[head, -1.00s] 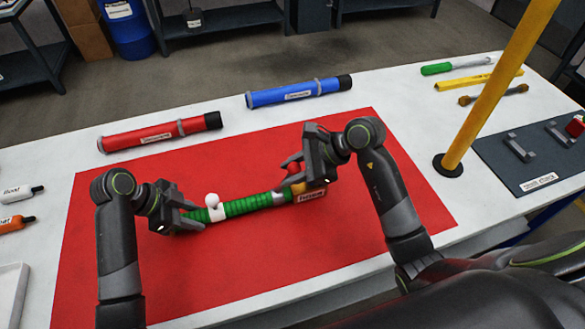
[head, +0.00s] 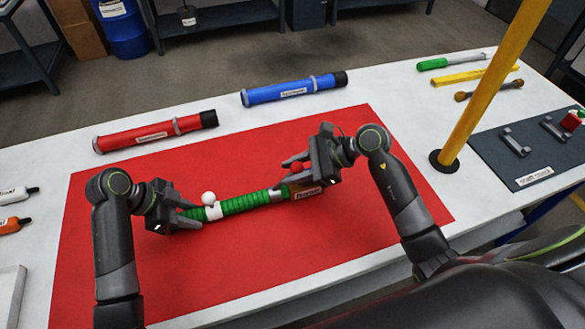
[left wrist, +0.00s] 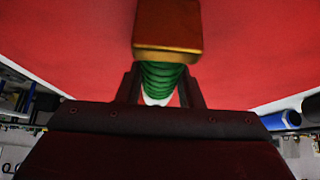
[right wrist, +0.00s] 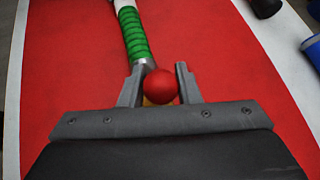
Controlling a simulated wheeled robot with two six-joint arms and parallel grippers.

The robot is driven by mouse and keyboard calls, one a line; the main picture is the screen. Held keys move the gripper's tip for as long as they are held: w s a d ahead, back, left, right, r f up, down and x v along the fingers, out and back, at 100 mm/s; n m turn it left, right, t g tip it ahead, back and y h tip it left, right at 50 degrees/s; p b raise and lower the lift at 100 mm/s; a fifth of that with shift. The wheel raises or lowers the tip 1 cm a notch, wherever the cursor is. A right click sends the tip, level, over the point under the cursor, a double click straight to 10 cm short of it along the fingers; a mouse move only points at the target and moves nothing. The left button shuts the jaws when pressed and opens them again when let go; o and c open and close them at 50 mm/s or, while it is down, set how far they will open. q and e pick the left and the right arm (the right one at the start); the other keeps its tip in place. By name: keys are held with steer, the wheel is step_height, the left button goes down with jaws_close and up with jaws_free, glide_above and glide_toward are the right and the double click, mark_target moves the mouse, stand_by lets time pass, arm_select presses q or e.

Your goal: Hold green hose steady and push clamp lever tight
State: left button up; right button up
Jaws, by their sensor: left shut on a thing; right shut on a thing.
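The green hose (head: 245,203) lies on the red mat with a white clamp and white ball knob (head: 208,198) near its left end. My left gripper (head: 195,216) is shut on the hose's left end. The lever's stem is hidden.
A red tube (head: 155,133) and a blue tube (head: 293,90) lie behind the mat. A yellow post (head: 487,90) stands right of my right arm. Tools (head: 485,78) and a dark board (head: 530,150) lie at the right. The mat's front is clear.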

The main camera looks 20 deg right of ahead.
arm_select(q)
steer(key=shift+r, duration=0.1)
arm_select(e)
steer(key=shift+f, duration=0.15)
steer(key=shift+r, duration=0.6)
steer(key=o, duration=1.2)
steer(key=shift+d, duration=0.15)
steer(key=shift+v, duration=3.4)
